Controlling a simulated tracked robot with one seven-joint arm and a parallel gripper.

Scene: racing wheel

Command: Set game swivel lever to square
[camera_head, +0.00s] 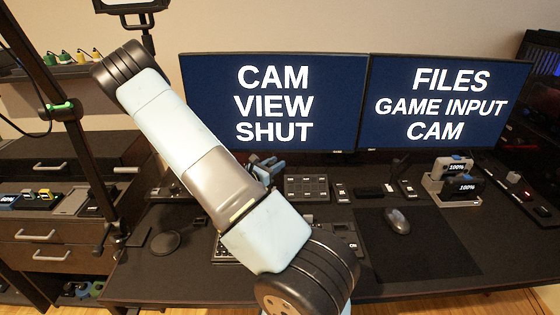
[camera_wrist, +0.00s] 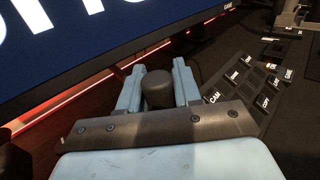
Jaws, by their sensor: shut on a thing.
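In the wrist view, my gripper (camera_wrist: 158,80) has its two pale blue fingers on either side of a dark rounded knob, which I take to be the game swivel lever (camera_wrist: 158,90). The jaws are shut on it. The lever's base and any square mark are hidden. In the head view, my gripper (camera_head: 266,165) is behind my arm, just below the left monitor, and the lever cannot be made out there.
A left monitor (camera_head: 230,100) and a right monitor (camera_head: 440,100) stand behind the desk. A labelled button panel (camera_head: 306,187) lies right of my gripper. A mouse (camera_head: 397,221) rests on a dark mat (camera_head: 425,255). A battery dock (camera_head: 436,183) stands at the right.

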